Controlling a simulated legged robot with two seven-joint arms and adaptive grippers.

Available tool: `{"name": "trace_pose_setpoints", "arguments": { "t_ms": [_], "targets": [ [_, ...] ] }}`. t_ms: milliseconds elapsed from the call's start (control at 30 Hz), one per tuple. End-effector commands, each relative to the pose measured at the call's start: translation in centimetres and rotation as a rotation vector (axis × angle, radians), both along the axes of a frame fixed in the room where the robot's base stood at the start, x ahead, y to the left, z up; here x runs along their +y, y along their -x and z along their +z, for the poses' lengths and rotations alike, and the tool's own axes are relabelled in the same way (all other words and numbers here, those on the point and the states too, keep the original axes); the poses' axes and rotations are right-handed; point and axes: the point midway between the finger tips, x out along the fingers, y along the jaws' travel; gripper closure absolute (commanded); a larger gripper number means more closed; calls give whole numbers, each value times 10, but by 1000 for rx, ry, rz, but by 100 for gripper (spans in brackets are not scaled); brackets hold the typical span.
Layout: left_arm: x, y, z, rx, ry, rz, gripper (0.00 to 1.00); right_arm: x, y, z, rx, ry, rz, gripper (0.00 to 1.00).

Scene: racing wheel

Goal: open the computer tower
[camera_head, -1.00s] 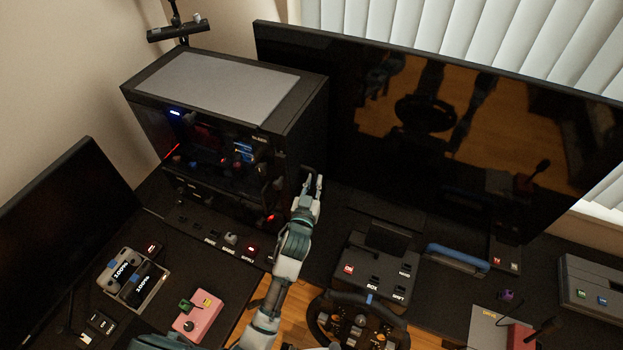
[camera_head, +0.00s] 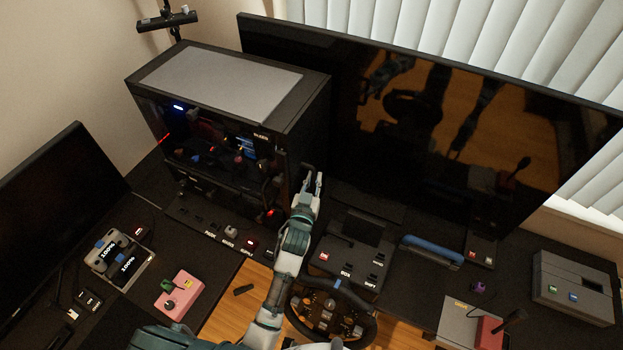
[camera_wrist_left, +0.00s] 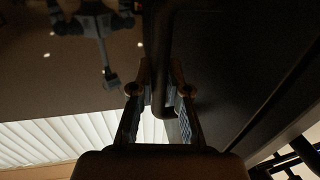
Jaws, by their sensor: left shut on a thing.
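The computer tower (camera_head: 228,82) is a black case with a grey top panel and a glass side showing lit parts. It stands at the upper left of the head view. My left gripper (camera_head: 314,181) is at the tower's lower right edge. In the left wrist view, my left gripper (camera_wrist_left: 158,88) has its two fingers around a dark, bent handle bar (camera_wrist_left: 157,50) and is shut on it. The tower's dark panel (camera_wrist_left: 225,65) lies to the right of the bar. In the head view the handle is mostly hidden by the fingers. The tower's side looks closed. My right gripper is out of view.
A big black monitor (camera_head: 430,130) stands close to the right of the tower. A racing wheel (camera_head: 330,310) and a button box (camera_head: 350,255) are in front. A control strip with switches (camera_head: 215,230) lies below the tower. A second monitor (camera_head: 60,210) is at the left.

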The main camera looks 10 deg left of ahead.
Motion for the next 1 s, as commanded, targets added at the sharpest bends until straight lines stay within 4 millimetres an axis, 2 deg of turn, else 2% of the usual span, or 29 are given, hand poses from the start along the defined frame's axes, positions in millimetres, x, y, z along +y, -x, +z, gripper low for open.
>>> {"name": "trace_pose_setpoints", "arguments": {
  "t_ms": [33, 100, 133, 200, 233, 500, 633, 767, 1000],
  "targets": [
    [-10, 1, -1, 1, 10, -19, 100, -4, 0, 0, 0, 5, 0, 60],
    [-9, 1, -1, 1, 11, -20, 100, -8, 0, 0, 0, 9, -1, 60],
    [-9, 1, -1, 1, 11, -20, 80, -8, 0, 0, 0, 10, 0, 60],
    [-9, 1, -1, 1, 10, -19, 62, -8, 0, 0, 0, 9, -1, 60],
    [-9, 1, -1, 1, 9, -18, 59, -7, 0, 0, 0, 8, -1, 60],
    [-6, 1, -1, 1, 7, -14, 59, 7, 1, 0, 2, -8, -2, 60],
    [-4, 10, -2, 2, 8, -13, 59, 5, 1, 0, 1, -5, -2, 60],
    [-4, 34, -2, 3, 9, -14, 59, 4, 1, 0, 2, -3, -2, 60],
    [-7, 87, -4, 6, 8, -15, 59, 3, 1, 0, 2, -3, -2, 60]
  ]
}}
